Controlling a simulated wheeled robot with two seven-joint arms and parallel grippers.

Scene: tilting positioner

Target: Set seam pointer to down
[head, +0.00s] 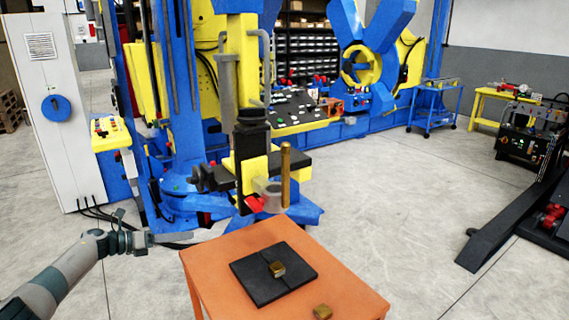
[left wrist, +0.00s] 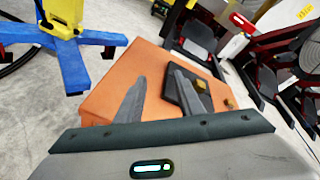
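An upright brass rod (head: 285,176) stands at the end of a grey clamp (head: 268,190) on the black and yellow positioner head (head: 255,165). A small red part (head: 255,204) sits beside the clamp's foot. I cannot tell for sure which of these is the seam pointer. My left gripper (head: 172,238) is low, left of the positioner head and apart from it. In the left wrist view its two fingers (left wrist: 158,80) are apart with nothing between them, and the orange table shows beyond. My right gripper is not in view.
The orange table (head: 215,255) stands in front, with a black plate (head: 252,288) carrying a brass block (head: 277,269); another brass block (head: 322,312) lies near its front edge. A white cabinet (head: 45,130) stands left. Blue base legs (left wrist: 100,40) spread over the floor.

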